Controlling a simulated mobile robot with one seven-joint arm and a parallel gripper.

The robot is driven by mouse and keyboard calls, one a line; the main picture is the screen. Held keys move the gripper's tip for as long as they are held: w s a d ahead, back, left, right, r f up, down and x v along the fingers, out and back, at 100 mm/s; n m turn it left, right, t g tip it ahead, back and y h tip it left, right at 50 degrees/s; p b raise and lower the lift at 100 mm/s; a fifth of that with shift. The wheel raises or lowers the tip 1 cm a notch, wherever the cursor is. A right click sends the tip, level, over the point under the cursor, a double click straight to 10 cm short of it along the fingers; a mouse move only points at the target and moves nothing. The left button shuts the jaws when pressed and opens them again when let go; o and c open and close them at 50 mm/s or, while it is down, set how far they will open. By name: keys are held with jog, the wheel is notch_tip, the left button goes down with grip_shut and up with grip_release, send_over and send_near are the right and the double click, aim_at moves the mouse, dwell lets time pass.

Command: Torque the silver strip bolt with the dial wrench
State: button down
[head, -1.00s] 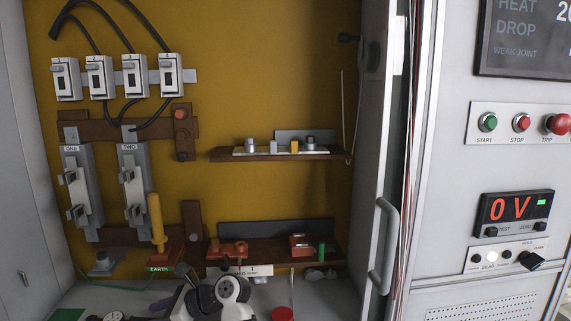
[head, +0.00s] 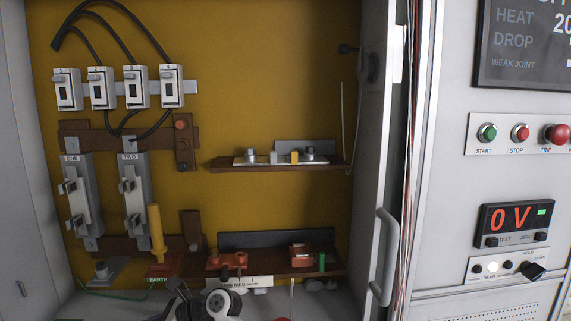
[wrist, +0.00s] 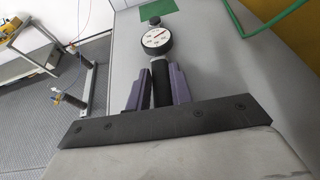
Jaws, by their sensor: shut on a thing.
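In the wrist view my gripper (wrist: 154,88) is shut on the black handle of the dial wrench (wrist: 157,40), whose round white dial shows just beyond the fingers. The wrench is over a grey surface, and I cannot tell whether its far end touches anything. In the head view, a silver strip with a bolt (head: 102,270) lies at the lower left of the cabinet. Another silver strip with bolts (head: 250,157) lies on the upper shelf. I cannot tell which is the task's bolt.
Fuse holders ONE (head: 75,205) and TWO (head: 132,200) stand on the left of the yellow back panel. A yellow handle (head: 156,228) stands by the EARTH label. The lower shelf (head: 325,268) holds small parts. The open cabinet door has a handle (head: 384,255).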

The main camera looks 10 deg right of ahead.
jog(key=shift+r, duration=0.1)
dwell(0.4)
notch_tip(320, 180, up, 6)
jog(key=p, duration=0.9)
